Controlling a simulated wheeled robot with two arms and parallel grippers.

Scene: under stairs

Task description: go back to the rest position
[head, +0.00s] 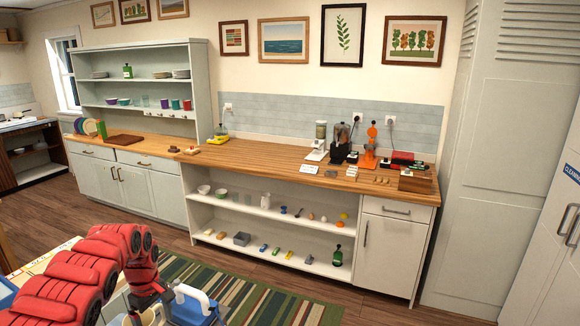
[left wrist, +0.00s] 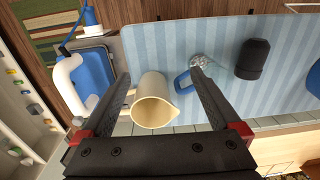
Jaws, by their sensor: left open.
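My left arm is red and comes in from the left of the head view, with its dark gripper (head: 152,302) low in the picture. In the left wrist view my left gripper (left wrist: 160,77) is open, its two dark fingers wide apart. A cream jug (left wrist: 153,103) shows between and beyond the fingers, and nothing is visibly held. My right gripper is in neither view.
A blue thing with a white handle (left wrist: 70,84) is close beside the left finger. A dark bottle-like object (left wrist: 252,58) lies on the blue striped surface (left wrist: 155,35). A wooden counter (head: 250,155) with several items stands across the room, beyond a striped rug (head: 255,295).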

